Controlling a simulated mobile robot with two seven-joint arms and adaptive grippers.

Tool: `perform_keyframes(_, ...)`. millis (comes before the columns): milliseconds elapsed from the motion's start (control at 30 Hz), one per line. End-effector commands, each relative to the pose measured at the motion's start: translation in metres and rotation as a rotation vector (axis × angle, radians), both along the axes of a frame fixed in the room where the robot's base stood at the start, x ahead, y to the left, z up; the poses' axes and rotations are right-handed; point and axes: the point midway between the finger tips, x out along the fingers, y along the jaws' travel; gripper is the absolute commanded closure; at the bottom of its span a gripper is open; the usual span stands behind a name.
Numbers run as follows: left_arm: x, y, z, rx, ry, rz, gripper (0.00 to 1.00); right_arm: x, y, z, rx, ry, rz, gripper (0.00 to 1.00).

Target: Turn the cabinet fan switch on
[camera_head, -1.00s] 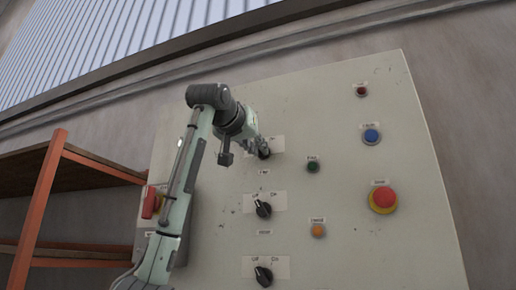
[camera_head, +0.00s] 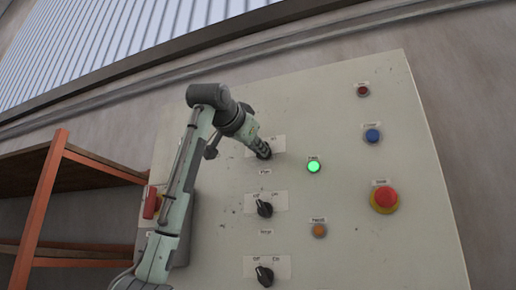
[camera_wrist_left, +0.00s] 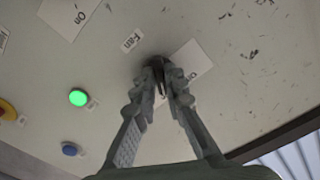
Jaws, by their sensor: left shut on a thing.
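The fan switch (camera_wrist_left: 157,68) is a dark rotary knob at the top of a column of knobs on the cabinet. In the left wrist view a "Fan" label (camera_wrist_left: 132,40) sits beside it. My left gripper (camera_head: 263,151) is at this knob, its fingers shut on it, and hides most of it in the head view. The fingers also show in the left wrist view (camera_wrist_left: 163,75). A green lamp (camera_head: 313,166) to the right of the knob is lit; it shows in the wrist view too (camera_wrist_left: 78,97). My right gripper is in neither view.
Two more black knobs, a middle one (camera_head: 264,208) and a lower one (camera_head: 264,276), sit below. A red emergency button (camera_head: 386,198), a blue button (camera_head: 372,135) and an orange lamp (camera_head: 319,230) are to the right. An orange-framed shelf (camera_head: 45,205) stands at the left.

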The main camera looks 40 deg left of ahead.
Motion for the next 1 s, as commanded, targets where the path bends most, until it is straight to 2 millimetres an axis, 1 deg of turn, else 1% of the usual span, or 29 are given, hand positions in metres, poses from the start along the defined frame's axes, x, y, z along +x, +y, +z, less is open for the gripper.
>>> perform_keyframes(367, 0.0, 0.0, 0.0, 0.006, 0.001, -0.001, 1.0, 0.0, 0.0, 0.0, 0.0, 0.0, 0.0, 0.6)
perform_keyframes(400, 0.0, 0.0, 0.0, 0.006, 0.001, -0.001, 0.84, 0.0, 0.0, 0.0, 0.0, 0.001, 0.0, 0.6)
perform_keyframes(533, 0.0, 0.0, 0.0, 0.005, 0.0, -0.001, 0.68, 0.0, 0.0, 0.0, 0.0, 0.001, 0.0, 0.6)
perform_keyframes(833, -0.001, -0.001, 0.0, 0.004, 0.0, -0.001, 0.68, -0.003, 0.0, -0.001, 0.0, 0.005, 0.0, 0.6)
perform_keyframes(933, -0.008, -0.002, 0.001, 0.005, -0.003, -0.001, 0.68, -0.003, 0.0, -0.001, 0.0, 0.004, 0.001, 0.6)
perform_keyframes(1000, -0.018, -0.004, 0.001, 0.005, -0.003, -0.001, 0.68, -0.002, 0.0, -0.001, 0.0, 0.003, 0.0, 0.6)
